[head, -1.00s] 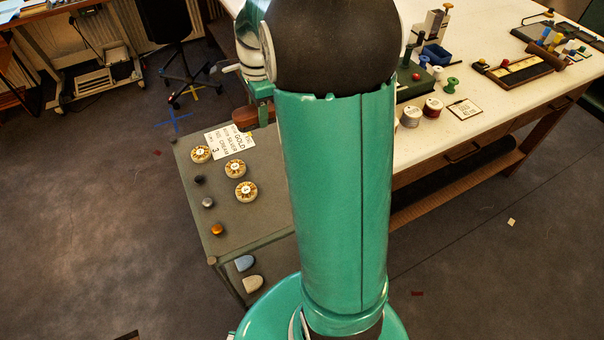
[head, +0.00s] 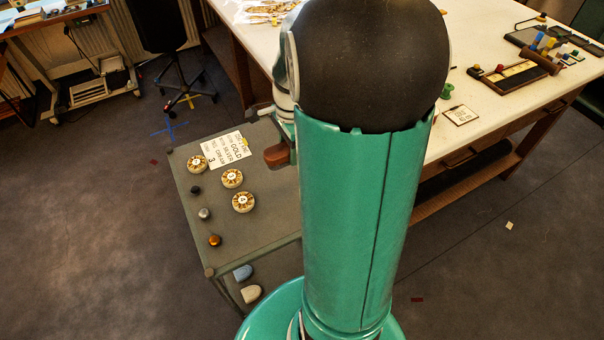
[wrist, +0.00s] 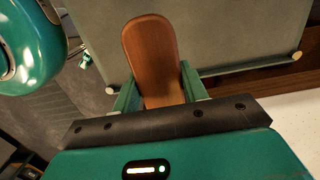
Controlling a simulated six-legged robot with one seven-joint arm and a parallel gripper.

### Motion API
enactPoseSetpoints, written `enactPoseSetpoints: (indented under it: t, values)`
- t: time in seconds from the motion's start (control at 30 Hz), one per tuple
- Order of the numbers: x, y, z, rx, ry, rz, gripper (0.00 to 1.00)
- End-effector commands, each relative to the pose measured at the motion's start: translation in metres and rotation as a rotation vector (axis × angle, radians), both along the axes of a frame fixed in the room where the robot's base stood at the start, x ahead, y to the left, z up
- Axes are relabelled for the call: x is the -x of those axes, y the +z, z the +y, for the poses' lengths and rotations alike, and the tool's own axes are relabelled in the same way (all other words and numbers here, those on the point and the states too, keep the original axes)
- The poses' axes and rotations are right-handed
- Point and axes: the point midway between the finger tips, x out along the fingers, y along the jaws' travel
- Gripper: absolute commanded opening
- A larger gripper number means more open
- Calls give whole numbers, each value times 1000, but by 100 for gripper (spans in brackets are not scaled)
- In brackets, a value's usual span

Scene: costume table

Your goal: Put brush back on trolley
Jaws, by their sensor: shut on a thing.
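The brush (wrist: 150,50) shows as a smooth brown wooden back with a rounded end. My gripper (wrist: 158,92) is shut on it, one green finger on each side. In the head view the brush (head: 276,155) appears over the right part of the trolley's top, beside my arm, which hides most of my gripper. The trolley (head: 262,226) has a flat grey-green top and stands left of the long table. Its top (wrist: 235,30) also lies behind the brush in the wrist view. I cannot tell the gap between brush and trolley. The bristles are hidden.
On the trolley are a lettered card (head: 225,150), several patterned round discs (head: 232,178) and small knobs (head: 214,240). Two rounded pieces (head: 250,294) lie lower at its front. The long white table (head: 480,110) carries trays and small items. The trolley top's front middle is bare.

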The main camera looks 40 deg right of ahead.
Motion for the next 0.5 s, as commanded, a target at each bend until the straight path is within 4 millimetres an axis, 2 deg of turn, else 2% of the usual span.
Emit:
enactPoseSetpoints:
  t: [0.03,0.17,0.37,0.5]
  values:
    - [9,-11,-1,-3,-4,5,10]
    - [23,-29,-5,-2,-3,3,10]
    - [34,-44,-8,-2,-2,2,10]
    - [38,-66,-9,-3,0,4,10]
